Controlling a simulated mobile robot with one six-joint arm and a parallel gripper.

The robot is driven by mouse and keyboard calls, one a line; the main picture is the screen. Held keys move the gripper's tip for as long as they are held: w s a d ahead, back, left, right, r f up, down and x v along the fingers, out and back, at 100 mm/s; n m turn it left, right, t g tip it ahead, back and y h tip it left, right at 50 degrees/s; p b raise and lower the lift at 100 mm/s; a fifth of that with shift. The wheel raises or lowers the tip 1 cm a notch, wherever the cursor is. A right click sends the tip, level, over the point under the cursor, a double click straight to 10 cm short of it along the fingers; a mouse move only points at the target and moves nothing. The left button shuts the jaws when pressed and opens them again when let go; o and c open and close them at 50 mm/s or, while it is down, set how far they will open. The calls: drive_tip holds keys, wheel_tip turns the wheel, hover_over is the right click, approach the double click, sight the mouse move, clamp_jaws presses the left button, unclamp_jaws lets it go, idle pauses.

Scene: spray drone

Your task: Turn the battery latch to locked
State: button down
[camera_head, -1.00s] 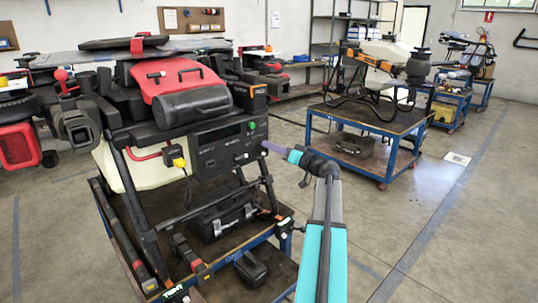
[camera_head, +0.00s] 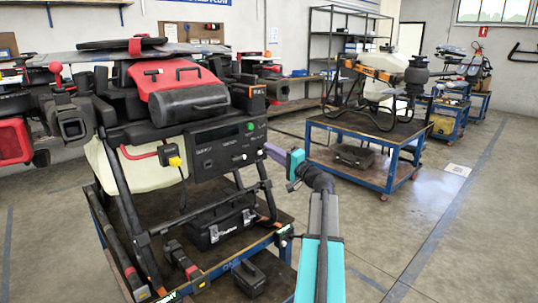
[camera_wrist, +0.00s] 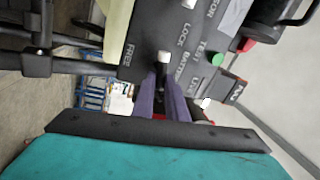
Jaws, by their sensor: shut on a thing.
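The black control panel (camera_head: 225,146) is on the front of the drone. In the wrist view the same panel (camera_wrist: 150,28) shows the words FREE, LOCK, BATTERY and TEST. The battery latch (camera_wrist: 163,57) shows a small pale end below these words, between FREE on the left and LOCK above right. My gripper (camera_wrist: 163,75) has its purple fingers closed around the latch. In the head view my gripper (camera_head: 267,150) reaches the panel's right end from the right, and the fingers hide the latch there. The latch's exact angle is hard to tell.
The drone stands on a blue-framed cart (camera_head: 225,262) with a black toolbox (camera_head: 220,222) below. Open floor (camera_head: 430,235) lies to the right, before another cart (camera_head: 375,172).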

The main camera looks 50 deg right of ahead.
drive_tip(key=shift+a+f+m+h, duration=0.1)
drive_tip(key=shift+f+m+h, duration=0.05)
drive_tip(key=shift+m, duration=0.55)
drive_tip(key=shift+a+f+m+h, duration=0.1)
drive_tip(key=shift+m+h, duration=0.05)
drive_tip(key=shift+m, duration=0.55)
drive_tip(key=c, duration=1.8)
unclamp_jaws()
drive_tip(key=shift+w, duration=0.1)
drive_tip(key=shift+o, duration=0.2)
drive_tip(key=shift+d, duration=0.1)
drive_tip(key=b+v, duration=0.2)
drive_tip(key=v, duration=1.2)
